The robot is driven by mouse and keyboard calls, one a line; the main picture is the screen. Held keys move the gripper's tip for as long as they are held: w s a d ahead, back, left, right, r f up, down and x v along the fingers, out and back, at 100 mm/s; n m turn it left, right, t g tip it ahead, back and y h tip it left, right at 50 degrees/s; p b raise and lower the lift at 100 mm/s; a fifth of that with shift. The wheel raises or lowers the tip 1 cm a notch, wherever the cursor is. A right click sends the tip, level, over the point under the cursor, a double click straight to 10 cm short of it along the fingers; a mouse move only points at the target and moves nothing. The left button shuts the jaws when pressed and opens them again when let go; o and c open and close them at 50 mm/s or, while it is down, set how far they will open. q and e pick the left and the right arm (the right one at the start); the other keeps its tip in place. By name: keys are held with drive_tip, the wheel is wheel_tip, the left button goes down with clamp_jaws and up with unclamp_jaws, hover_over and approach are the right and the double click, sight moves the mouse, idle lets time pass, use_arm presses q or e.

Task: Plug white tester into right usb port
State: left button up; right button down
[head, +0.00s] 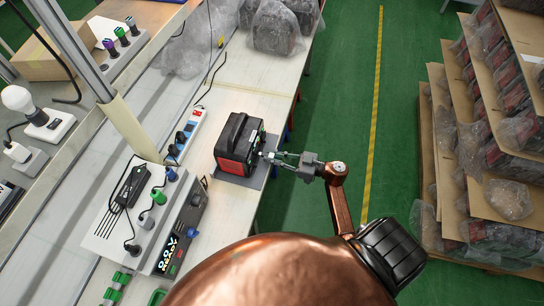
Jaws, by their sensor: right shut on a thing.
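The power station (230,146), a black and red box with a carry handle, stands on a dark mat (262,176) on the workbench. Its port side faces right, toward my right gripper. My right gripper (270,156) comes in from the right and is shut on the small white tester (264,154), close against that side. The tester is mostly hidden by the fingers and very small here. I cannot tell whether it touches or enters the right USB port, and the ports are too small to make out. My left gripper is not in view.
A grey test panel with plugs (130,210) and a device with a lit display (182,235) are nearer on the left. Bagged goods (275,27) sit at the far bench end. Loaded shelves (490,130) stand right.

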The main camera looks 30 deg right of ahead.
drive_tip(key=shift+w+a, duration=0.1)
idle(0.3)
drive_tip(key=shift+w+a+p, duration=0.25)
drive_tip(key=shift+w+p, duration=0.05)
drive_tip(key=shift+w+a, duration=0.2)
idle(0.7)
drive_tip(key=c, duration=1.8)
unclamp_jaws()
drive_tip(key=shift+o, duration=0.2)
drive_tip(key=v, duration=1.2)
